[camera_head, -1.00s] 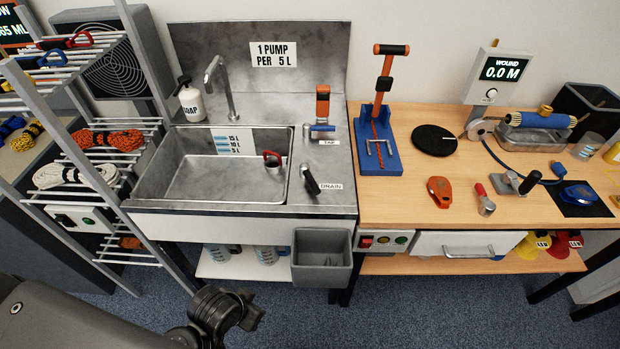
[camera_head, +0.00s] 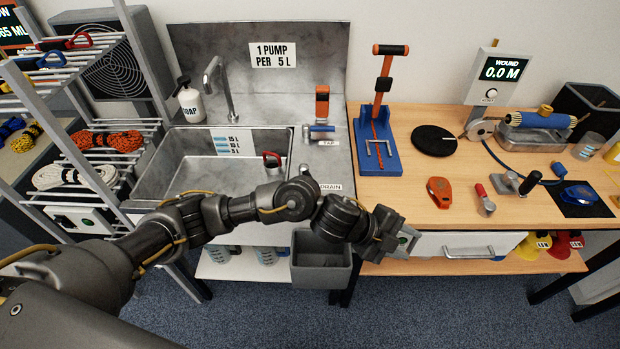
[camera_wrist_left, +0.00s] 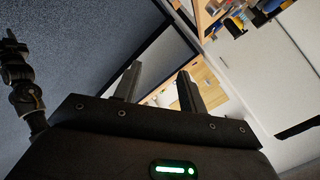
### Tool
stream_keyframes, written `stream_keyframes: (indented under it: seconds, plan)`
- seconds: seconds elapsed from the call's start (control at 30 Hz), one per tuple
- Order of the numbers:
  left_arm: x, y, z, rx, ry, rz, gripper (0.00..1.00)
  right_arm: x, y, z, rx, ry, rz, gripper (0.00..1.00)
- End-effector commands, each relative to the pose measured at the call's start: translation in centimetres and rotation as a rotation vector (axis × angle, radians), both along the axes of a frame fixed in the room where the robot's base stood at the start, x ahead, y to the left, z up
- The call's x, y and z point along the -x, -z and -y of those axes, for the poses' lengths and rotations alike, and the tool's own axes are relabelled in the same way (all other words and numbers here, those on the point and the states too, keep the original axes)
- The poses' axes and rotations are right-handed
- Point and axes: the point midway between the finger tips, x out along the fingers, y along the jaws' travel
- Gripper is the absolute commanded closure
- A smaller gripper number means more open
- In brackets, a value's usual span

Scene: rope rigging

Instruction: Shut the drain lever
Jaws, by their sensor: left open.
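The drain lever (camera_head: 306,171) is at the front right of the sink, beside its DRAIN label (camera_head: 331,187). Only its upper part shows in the head view; my left arm covers the rest. My left gripper (camera_head: 408,238) is in front of the workbench's front edge, to the right of and nearer than the lever. In the left wrist view its two fingers (camera_wrist_left: 158,88) stand apart with nothing between them. The sink basin (camera_head: 200,170) holds a carabiner with a red part (camera_head: 271,160) at its right side. My right gripper is not in view.
The tap (camera_head: 320,128) stands behind the drain lever. A grey bin (camera_head: 322,272) hangs below the sink front, under my left arm. A rope rack (camera_head: 90,150) stands at left. The wooden bench (camera_head: 400,195) carries an orange device (camera_head: 439,190) and a red-handled tool (camera_head: 482,195).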

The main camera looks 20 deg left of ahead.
Motion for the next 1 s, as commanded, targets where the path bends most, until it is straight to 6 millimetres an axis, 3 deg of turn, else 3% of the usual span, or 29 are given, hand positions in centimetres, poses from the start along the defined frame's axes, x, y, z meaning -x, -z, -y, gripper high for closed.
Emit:
stream_keyframes:
  seconds: [0.13,0.23,0.4,0.5,0.6,0.7,0.87,1.0]
  plan:
    - [-4.2,1.4,-5.3,-0.281,0.183,0.065,0.59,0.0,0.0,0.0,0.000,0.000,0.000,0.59]
    - [-7.5,1.0,-10.7,-0.462,0.233,0.053,0.59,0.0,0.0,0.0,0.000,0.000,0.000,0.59]
    - [-12.1,-2.1,-19.9,-0.693,0.212,-0.006,0.59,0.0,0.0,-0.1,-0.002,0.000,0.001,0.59]
    - [-13.6,-4.4,-23.8,-0.771,0.177,-0.041,0.59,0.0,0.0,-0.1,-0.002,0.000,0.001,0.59]
    - [-14.4,-5.9,-26.2,-0.814,0.151,-0.066,0.59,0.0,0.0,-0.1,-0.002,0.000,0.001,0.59]
    - [-14.7,-6.6,-27.3,-0.833,0.137,-0.080,0.59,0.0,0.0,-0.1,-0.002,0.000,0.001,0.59]
    - [-14.7,-6.6,-27.5,-0.837,0.135,-0.084,0.59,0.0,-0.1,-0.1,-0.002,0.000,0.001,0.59]
    - [-14.8,-5.4,-27.3,-0.837,0.137,-0.086,0.59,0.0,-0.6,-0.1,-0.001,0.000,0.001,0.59]
